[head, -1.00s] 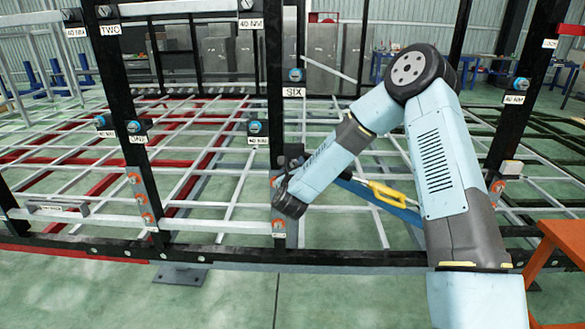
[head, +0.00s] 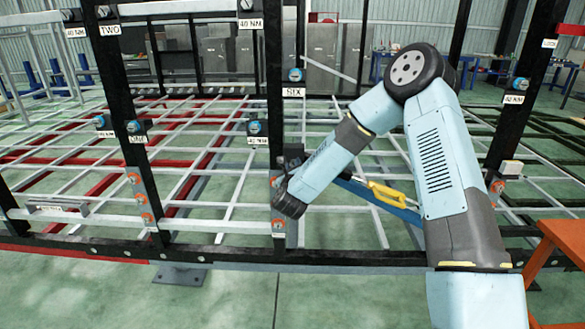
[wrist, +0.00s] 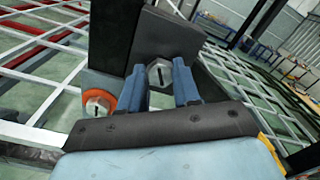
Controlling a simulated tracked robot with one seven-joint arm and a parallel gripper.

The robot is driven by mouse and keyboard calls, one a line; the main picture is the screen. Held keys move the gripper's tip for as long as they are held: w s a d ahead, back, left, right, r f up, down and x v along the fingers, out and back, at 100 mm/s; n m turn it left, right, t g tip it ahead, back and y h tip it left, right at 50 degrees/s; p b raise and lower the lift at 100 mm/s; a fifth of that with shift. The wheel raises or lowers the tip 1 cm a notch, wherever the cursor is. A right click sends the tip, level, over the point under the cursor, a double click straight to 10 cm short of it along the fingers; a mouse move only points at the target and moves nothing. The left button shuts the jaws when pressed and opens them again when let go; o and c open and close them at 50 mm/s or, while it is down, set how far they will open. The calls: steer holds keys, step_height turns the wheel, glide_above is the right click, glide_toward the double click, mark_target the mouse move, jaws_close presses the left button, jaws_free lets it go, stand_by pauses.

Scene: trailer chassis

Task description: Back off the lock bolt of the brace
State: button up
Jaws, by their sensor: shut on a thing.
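In the wrist view a grey hex bolt head (wrist: 159,72) with a dark slot sits on a dark plate (wrist: 165,35) of the black frame. My gripper (wrist: 160,84) has its two blue fingers on either side of this bolt head and is shut on it. Which part is the brace I cannot tell for sure.
A second bolt with an orange ring (wrist: 97,102) is close left of my fingers. A blue bar with a yellow handle (head: 387,194) shows behind my arm. An orange stand (head: 555,255) is at the right. The green floor in front is clear.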

steer(key=shift+s+a, duration=0.1)
steer(key=shift+a, duration=0.05)
steer(key=n, duration=0.5)
steer(key=shift+a+n, duration=0.15)
steer(key=shift+n, duration=0.25)
steer(key=n, duration=0.4)
steer(key=shift+f+n, duration=0.15)
steer(key=shift+n, duration=0.15)
steer(key=n, duration=0.5)
steer(key=shift+f, duration=0.15)
steer(key=n, duration=0.5)
steer(key=shift+f, duration=0.1)
steer(key=n, duration=1.2)
steer(key=d+n, duration=0.1)
steer(key=n, duration=0.6)
